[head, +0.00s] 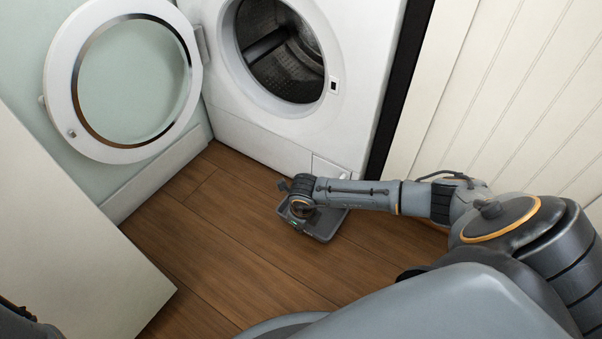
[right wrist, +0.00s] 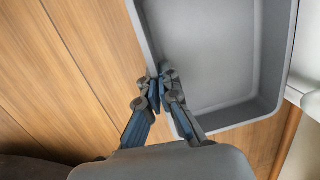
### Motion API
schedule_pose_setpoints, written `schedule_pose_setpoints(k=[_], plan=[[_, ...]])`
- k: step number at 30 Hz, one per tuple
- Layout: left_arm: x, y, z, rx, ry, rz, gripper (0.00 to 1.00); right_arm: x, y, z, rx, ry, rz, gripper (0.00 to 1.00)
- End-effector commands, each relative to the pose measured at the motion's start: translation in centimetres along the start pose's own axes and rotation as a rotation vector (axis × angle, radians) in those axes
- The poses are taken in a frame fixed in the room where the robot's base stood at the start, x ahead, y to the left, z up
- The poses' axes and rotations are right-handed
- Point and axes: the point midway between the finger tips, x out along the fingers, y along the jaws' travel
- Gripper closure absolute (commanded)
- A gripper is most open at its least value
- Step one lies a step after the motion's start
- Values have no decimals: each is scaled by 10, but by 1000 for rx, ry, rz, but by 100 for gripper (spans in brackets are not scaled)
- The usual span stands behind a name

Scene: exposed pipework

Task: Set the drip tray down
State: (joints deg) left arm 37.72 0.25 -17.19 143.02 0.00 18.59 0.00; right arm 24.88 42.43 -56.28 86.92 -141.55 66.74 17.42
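The grey drip tray (head: 325,226) is at the floor in front of the washing machine's lower right corner, partly hidden by my right arm. In the right wrist view the shallow, empty tray (right wrist: 215,60) fills the upper right. My right gripper (right wrist: 157,88) has its fingers closed on the tray's near side wall; the gripper (head: 299,203) also shows in the head view above the tray's left part. I cannot tell whether the tray's underside touches the floor. My left gripper is not in view.
The washing machine (head: 365,75) stands behind, its round door (head: 60,75) swung open to the left. A small hatch (head: 329,170) is low on its front. A white panel (head: 60,230) is at left, a panelled wall (head: 510,90) at right. Wooden floor (head: 215,235) is clear left of the tray.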

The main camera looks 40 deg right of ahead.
Motion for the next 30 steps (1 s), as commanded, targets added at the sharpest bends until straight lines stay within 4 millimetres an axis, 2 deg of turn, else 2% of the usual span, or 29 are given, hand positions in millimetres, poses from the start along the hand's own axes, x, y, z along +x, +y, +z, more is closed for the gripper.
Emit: schedule_pose_setpoints(k=[4,11,23,27,30], plan=[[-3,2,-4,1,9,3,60,7,-1,0,0,-1,1,100],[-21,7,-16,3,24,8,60,35,2,-4,0,-1,1,100],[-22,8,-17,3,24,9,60,37,2,-4,0,0,0,100],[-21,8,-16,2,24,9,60,36,2,-4,0,0,0,72],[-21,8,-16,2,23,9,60,36,2,-4,0,0,0,72]])
